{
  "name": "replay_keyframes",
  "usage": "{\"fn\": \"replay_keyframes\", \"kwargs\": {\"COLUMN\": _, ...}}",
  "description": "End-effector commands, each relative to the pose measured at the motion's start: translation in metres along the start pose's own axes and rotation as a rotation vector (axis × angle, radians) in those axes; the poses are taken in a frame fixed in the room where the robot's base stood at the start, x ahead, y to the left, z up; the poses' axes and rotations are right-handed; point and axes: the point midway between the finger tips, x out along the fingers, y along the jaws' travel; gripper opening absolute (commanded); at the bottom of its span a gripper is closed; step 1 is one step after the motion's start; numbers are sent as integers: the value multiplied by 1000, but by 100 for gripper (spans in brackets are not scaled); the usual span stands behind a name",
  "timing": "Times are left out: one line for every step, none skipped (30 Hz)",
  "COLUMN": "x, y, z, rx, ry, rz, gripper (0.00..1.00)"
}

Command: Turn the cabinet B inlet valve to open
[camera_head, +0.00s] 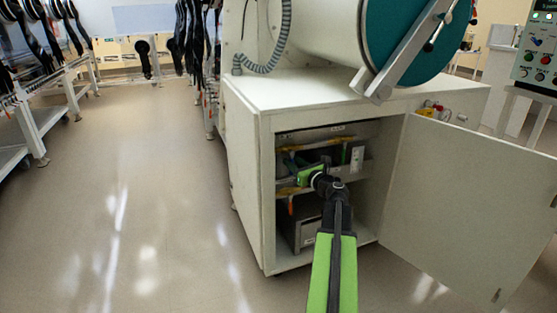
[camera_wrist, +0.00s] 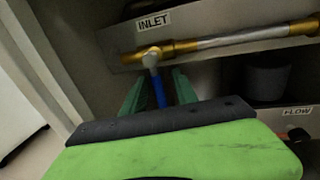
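The inlet valve (camera_wrist: 151,55) sits on a brass and grey pipe (camera_wrist: 225,40) under an INLET label (camera_wrist: 153,21) in the wrist view. Its blue lever handle (camera_wrist: 159,92) points down, roughly crosswise to the pipe. My gripper (camera_wrist: 156,83) has its two green fingers on either side of the handle, with gaps visible, so it is open around it. In the head view my gripper (camera_head: 306,175) reaches inside the open cabinet (camera_head: 247,170), at the middle level. The handle's lower end is hidden behind my gripper's body. No cabinet letter is readable.
The cabinet door (camera_head: 470,210) stands wide open on the right. A FLOW label (camera_wrist: 298,111) and a dark round part (camera_wrist: 267,80) are right of the valve. A metal box (camera_head: 303,222) is on the lower level. Open floor (camera_head: 130,200) lies left.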

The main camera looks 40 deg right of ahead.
Motion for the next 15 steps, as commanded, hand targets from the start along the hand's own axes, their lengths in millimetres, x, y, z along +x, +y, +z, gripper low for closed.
{"fn": "replay_keyframes", "kwargs": {"x": 2, "y": 0, "z": 0, "rx": 0, "ry": 0, "rz": 1, "gripper": 35}}
{"fn": "replay_keyframes", "kwargs": {"x": 3, "y": 0, "z": 0, "rx": 0, "ry": 0, "rz": 1, "gripper": 35}}
{"fn": "replay_keyframes", "kwargs": {"x": 3, "y": 1, "z": 0, "rx": 0, "ry": 0, "rz": 2, "gripper": 35}}
{"fn": "replay_keyframes", "kwargs": {"x": 4, "y": 2, "z": 0, "rx": 0, "ry": 0, "rz": 3, "gripper": 35}}
{"fn": "replay_keyframes", "kwargs": {"x": 4, "y": 3, "z": 0, "rx": 0, "ry": 0, "rz": 4, "gripper": 35}}
{"fn": "replay_keyframes", "kwargs": {"x": 5, "y": 4, "z": 0, "rx": 0, "ry": 0, "rz": 6, "gripper": 35}}
{"fn": "replay_keyframes", "kwargs": {"x": 5, "y": 5, "z": 0, "rx": 0, "ry": 0, "rz": 7, "gripper": 35}}
{"fn": "replay_keyframes", "kwargs": {"x": 6, "y": 6, "z": 0, "rx": 0, "ry": 0, "rz": 9, "gripper": 35}}
{"fn": "replay_keyframes", "kwargs": {"x": 6, "y": 7, "z": 0, "rx": 0, "ry": 0, "rz": 10, "gripper": 31}}
{"fn": "replay_keyframes", "kwargs": {"x": 6, "y": 8, "z": 0, "rx": 0, "ry": 0, "rz": 11, "gripper": 27}}
{"fn": "replay_keyframes", "kwargs": {"x": 7, "y": 8, "z": 0, "rx": 0, "ry": 0, "rz": 12, "gripper": 23}}
{"fn": "replay_keyframes", "kwargs": {"x": 7, "y": 9, "z": 0, "rx": 0, "ry": 0, "rz": 13, "gripper": 18}}
{"fn": "replay_keyframes", "kwargs": {"x": 7, "y": 10, "z": 0, "rx": 0, "ry": 0, "rz": 13, "gripper": 14}}
{"fn": "replay_keyframes", "kwargs": {"x": 7, "y": 10, "z": 0, "rx": 0, "ry": 0, "rz": 14, "gripper": 10}}
{"fn": "replay_keyframes", "kwargs": {"x": 8, "y": 11, "z": 0, "rx": 0, "ry": 0, "rz": 14, "gripper": 5}}
